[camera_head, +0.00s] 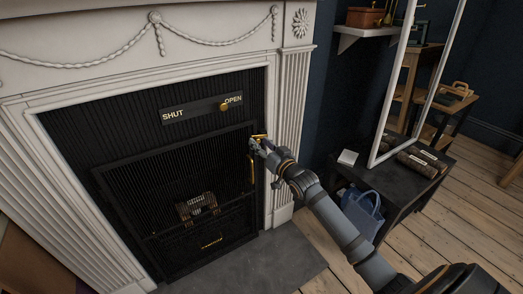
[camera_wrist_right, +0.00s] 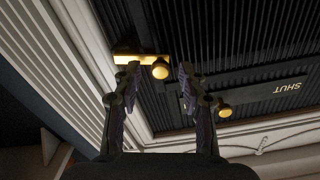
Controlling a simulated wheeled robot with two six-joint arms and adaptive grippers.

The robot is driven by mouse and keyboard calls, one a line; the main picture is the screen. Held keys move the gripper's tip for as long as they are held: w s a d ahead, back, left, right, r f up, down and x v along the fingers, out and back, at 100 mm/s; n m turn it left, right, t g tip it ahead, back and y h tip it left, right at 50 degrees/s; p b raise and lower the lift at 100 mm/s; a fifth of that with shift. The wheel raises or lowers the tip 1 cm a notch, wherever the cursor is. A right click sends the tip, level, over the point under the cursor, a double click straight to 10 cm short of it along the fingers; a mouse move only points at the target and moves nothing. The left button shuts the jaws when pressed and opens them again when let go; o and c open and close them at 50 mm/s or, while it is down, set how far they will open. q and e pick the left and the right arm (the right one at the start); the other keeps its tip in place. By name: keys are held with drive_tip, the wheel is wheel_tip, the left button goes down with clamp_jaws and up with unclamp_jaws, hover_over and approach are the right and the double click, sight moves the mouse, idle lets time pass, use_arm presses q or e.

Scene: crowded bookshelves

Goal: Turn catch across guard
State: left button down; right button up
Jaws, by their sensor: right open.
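The black mesh fire guard (camera_head: 150,170) stands in the fireplace opening. A brass catch (camera_head: 259,136) sits at its upper right corner. In the right wrist view the catch is a flat brass bar (camera_wrist_right: 140,59) with a round knob (camera_wrist_right: 161,69). My right gripper (camera_head: 256,146) is at the catch. Its open fingers (camera_wrist_right: 158,72) appear on either side of the knob; I cannot tell whether they touch it. A dark plate (camera_head: 200,109) above the guard reads SHUT at left and OPEN at right. Its brass knob (camera_head: 224,106) is near OPEN. My left gripper is not in view.
The white fluted surround (camera_head: 291,110) rises close to the right of my gripper. A vertical brass handle (camera_head: 252,170) hangs below the catch. A low black table (camera_head: 400,180), a blue bag (camera_head: 362,212) and a white-framed mirror stand at right.

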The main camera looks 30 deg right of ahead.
drive_tip(key=shift+c, duration=0.3)
clamp_jaws()
drive_tip(key=f+n, duration=0.1)
drive_tip(key=n, duration=0.2)
drive_tip(key=shift+a+f+b, duration=0.1)
drive_tip(key=shift+f+b, duration=0.05)
drive_tip(key=shift+b, duration=0.25)
drive_tip(key=shift+o, duration=0.3)
unclamp_jaws()
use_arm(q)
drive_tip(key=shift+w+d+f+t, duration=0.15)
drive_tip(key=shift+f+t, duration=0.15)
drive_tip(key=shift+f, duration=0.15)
use_arm(e)
drive_tip(key=s, duration=1.2)
drive_tip(key=shift+d, duration=0.4)
